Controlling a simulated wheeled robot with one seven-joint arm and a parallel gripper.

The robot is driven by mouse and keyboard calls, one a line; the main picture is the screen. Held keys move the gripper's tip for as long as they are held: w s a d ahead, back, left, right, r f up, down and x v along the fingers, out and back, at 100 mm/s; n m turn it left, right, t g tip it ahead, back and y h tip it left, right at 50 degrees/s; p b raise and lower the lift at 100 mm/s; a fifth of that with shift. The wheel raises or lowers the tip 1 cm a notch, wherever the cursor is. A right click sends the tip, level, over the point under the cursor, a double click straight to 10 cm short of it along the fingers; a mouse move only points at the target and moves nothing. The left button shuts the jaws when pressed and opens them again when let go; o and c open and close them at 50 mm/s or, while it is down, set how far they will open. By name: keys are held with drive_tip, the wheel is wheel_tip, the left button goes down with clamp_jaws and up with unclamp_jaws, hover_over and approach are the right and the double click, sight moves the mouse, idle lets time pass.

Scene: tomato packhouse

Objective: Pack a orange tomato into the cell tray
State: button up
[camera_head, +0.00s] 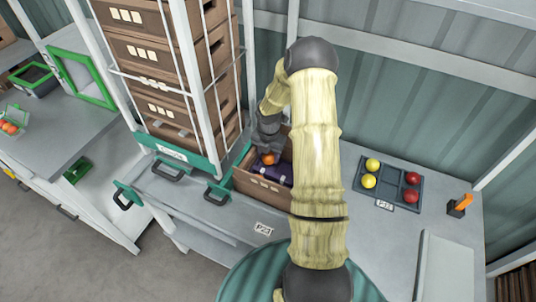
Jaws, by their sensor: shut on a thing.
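The cell tray (358,199) is dark grey and lies on the counter to the right of my arm. Two yellow tomatoes (373,164) sit in its left cells and two red tomatoes (412,178) in its right cells. The middle cells look empty. My gripper (268,151) points down into an open brown crate (262,187) left of my arm. It is shut on an orange tomato (268,159) inside the crate. The fingers partly hide the tomato. Dark purple contents (284,174) lie beside and below it.
A tall caged stack of brown crates (168,75) stands left of the open crate. An orange and black object (459,205) stands right of the cell tray. A left counter bears a green frame (82,75) and more orange tomatoes (10,127). Bare counter surrounds the cell tray.

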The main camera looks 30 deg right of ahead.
idle(0.3)
drive_tip(key=o, duration=0.8)
drive_tip(key=c, duration=0.3)
drive_tip(key=shift+r+p, duration=2.5)
drive_tip(key=shift+r, duration=0.5)
